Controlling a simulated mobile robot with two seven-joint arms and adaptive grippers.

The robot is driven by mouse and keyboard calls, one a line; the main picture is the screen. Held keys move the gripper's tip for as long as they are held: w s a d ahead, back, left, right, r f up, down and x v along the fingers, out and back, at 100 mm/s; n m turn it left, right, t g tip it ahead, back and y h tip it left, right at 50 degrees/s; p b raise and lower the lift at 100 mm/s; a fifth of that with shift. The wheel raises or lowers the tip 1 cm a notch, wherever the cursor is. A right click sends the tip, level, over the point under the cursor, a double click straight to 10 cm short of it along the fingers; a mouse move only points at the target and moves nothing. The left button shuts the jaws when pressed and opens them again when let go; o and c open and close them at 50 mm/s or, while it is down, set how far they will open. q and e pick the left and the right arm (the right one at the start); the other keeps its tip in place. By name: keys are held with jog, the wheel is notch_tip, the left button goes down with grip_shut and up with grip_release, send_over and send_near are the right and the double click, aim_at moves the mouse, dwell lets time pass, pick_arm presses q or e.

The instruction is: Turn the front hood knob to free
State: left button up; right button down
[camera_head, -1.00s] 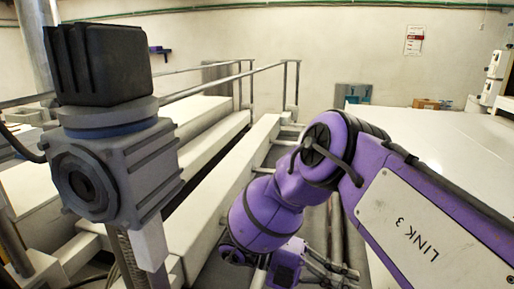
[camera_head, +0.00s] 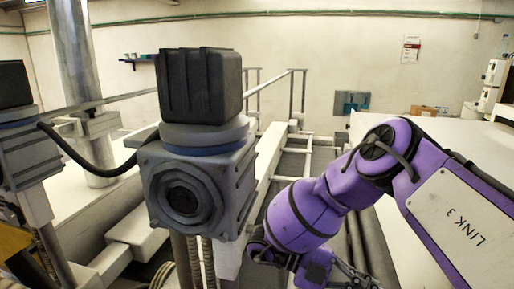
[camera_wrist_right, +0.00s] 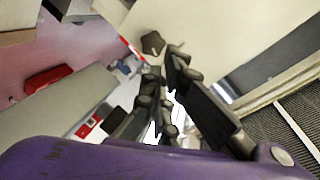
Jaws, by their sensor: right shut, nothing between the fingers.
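My right gripper (camera_head: 352,277) shows at the bottom of the head view, partly cut off by the frame edge. In the right wrist view its dark fingers (camera_wrist_right: 164,72) come together at the tips, shut and empty. A small dark knob-like piece (camera_wrist_right: 152,43) on a pale surface lies just beyond the fingertips in the wrist view. I cannot tell whether it is the front hood knob, how it is turned, or whether the fingers touch it. No hood knob can be made out in the head view. My left gripper is not in view.
A grey gearbox with a black motor cap (camera_head: 200,85) stands close in front. A similar unit (camera_head: 30,150) stands at the left edge beside a metal post (camera_head: 75,75). A broad white surface (camera_head: 455,145) lies at right. Handrails (camera_head: 292,92) stand behind.

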jog(key=r+x, duration=0.1)
jog(key=x, duration=0.5)
jog(key=shift+w+d, duration=0.3)
jog(key=shift+d, duration=0.1)
jog(key=shift+a+f, duration=0.1)
jog(key=shift+f, duration=0.45)
dwell(0.6)
jog(key=shift+w+f, duration=0.1)
jog(key=shift+w, duration=0.15)
dwell(0.5)
jog(key=shift+w+d+f, duration=0.2)
jog(key=shift+w+f, duration=0.1)
jog(key=shift+w, duration=0.1)
jog(key=shift+w+f, duration=0.1)
jog(key=shift+w, duration=0.1)
dwell(0.4)
jog(key=v, duration=0.6)
jog(key=shift+a+f, duration=0.1)
jog(key=shift+f, duration=0.2)
